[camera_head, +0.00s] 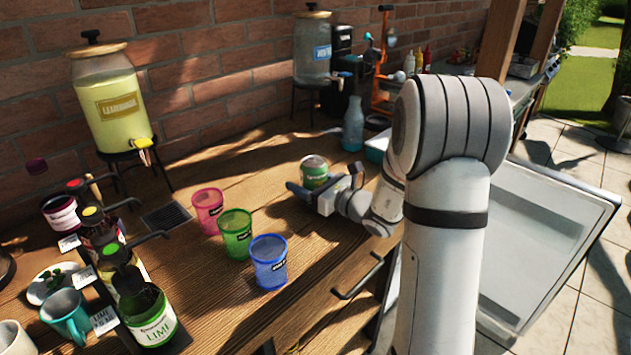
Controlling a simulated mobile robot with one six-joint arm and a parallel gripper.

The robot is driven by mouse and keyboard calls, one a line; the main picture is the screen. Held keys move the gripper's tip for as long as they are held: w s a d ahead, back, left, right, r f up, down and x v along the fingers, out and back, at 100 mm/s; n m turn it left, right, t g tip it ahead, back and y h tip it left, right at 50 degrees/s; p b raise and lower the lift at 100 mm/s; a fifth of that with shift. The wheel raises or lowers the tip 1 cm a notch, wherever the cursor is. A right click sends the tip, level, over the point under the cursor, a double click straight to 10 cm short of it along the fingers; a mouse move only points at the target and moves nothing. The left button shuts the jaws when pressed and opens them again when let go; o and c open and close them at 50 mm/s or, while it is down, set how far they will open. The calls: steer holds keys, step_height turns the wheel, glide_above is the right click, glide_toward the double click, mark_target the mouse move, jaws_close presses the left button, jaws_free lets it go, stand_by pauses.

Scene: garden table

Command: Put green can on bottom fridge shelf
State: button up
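A green can (314,170) with a pale label stands upright on the wooden table, right of the middle. My gripper (312,186) is low over the table at the can, with a dark finger reaching along its near left side. The far finger is mostly hidden, so I cannot tell whether the fingers touch the can. A fridge door (545,240) with a pale frame and glassy panel hangs open at the right, below table height. The fridge's inside and its bottom shelf are hidden behind my arm and the table.
Pink (207,208), green (236,232) and blue (269,260) cups stand left of the gripper. A blue-grey bottle (353,125) is behind it. A lemonade dispenser (112,105), syrup bottles (150,315) and a teal mug (67,318) are at left. A drawer handle (358,278) sticks out in front.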

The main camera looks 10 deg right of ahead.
steer(key=c, duration=0.9)
